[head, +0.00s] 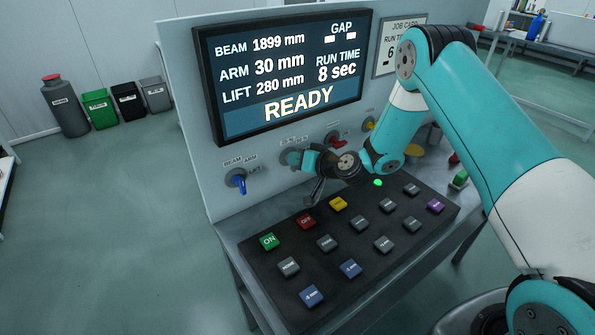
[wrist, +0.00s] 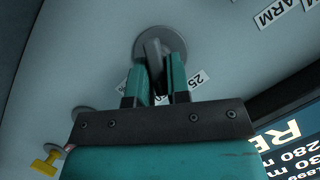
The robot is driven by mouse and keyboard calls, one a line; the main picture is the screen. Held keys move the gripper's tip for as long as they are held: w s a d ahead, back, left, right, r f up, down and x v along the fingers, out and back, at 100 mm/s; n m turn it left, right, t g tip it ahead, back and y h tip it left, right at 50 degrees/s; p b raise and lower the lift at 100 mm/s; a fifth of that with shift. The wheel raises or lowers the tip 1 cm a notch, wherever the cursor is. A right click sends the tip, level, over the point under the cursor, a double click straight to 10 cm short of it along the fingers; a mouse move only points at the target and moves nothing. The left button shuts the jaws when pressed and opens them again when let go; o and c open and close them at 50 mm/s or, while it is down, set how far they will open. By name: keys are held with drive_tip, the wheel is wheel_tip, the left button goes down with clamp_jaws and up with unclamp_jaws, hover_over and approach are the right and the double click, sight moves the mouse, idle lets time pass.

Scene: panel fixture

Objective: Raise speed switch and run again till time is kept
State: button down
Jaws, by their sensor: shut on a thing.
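The speed switch is a grey knob on a round grey plate (wrist: 176,40) in the wrist view, with a label reading 25 beside it. My gripper (wrist: 160,76) has its two teal fingers closed around the knob. In the head view my gripper (head: 300,160) is at the panel, left of the red switch, and hides most of the knob. The display (head: 285,72) reads beam 1899 mm, arm 30 mm, lift 280 mm, run time 8 sec and READY. The job card (head: 388,50) is partly hidden by my arm; a 6 shows on it.
A blue beam/arm/lift switch (head: 238,181) is left of my gripper; a red switch (head: 335,139) and a yellow one (head: 369,124) are to the right. Below is a sloped black keypad with a green ON button (head: 269,241), a red OFF button (head: 306,221) and several others. A green lamp is lit.

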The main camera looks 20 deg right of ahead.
drive_tip(key=shift+d+f+m+y+b, duration=0.15)
drive_tip(key=shift+m+y+b, duration=0.25)
drive_tip(key=shift+m+b, duration=0.55)
drive_tip(key=c, duration=1.2)
unclamp_jaws()
drive_tip(key=shift+o, duration=0.2)
drive_tip(key=shift+b, duration=0.3)
drive_tip(key=b+v, duration=0.4)
drive_tip(key=v, duration=1.3)
drive_tip(key=shift+s+d+b, duration=0.15)
drive_tip(key=shift+s+b, duration=0.05)
drive_tip(key=shift+b, duration=0.2)
